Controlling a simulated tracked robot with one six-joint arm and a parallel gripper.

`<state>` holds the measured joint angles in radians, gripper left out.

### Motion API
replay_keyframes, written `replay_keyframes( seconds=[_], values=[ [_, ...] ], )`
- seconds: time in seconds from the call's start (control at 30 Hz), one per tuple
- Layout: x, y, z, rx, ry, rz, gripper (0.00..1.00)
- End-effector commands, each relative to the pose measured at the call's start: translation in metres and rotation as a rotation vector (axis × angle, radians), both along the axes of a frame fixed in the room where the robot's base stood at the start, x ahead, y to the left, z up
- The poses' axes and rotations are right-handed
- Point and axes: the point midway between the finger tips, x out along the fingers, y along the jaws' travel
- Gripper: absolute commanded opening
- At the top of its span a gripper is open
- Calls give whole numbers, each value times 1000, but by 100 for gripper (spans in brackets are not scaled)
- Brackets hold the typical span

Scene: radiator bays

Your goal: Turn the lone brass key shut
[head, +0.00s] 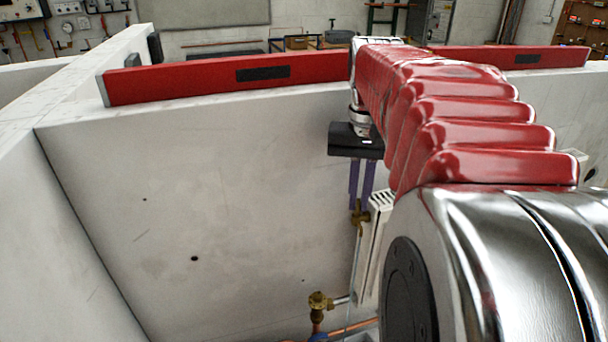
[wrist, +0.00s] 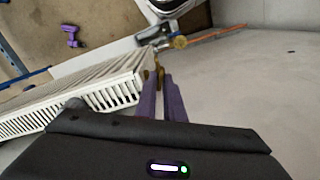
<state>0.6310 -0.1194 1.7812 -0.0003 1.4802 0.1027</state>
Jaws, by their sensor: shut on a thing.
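The brass key (head: 360,214) is at the upper end of the white radiator (head: 374,245), by the pale wall. My gripper (head: 361,200) reaches down to it from above, with its two purple fingers shut on the key. In the wrist view the fingers (wrist: 159,78) meet at the key (wrist: 160,70), just beyond the radiator's end (wrist: 115,92). The fingertips hide part of the key, and I cannot tell how far it is turned.
A brass valve (head: 318,301) with copper pipe sits lower, near the radiator's foot; it also shows in the wrist view (wrist: 180,42). A red spirit level (head: 225,78) lies along the wall top. A purple object (wrist: 72,37) lies on the floor.

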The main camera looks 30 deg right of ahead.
Motion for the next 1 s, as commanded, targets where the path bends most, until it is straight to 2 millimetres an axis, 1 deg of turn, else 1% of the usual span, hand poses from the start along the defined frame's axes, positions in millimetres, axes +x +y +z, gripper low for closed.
replay_keyframes(
  seconds=[0.17,0.37,1.0],
  values=[
    [0,0,1,0,-1,-63,0],
    [0,0,1,0,-1,-191,0],
    [1,0,1,0,-3,-781,0]
  ],
)
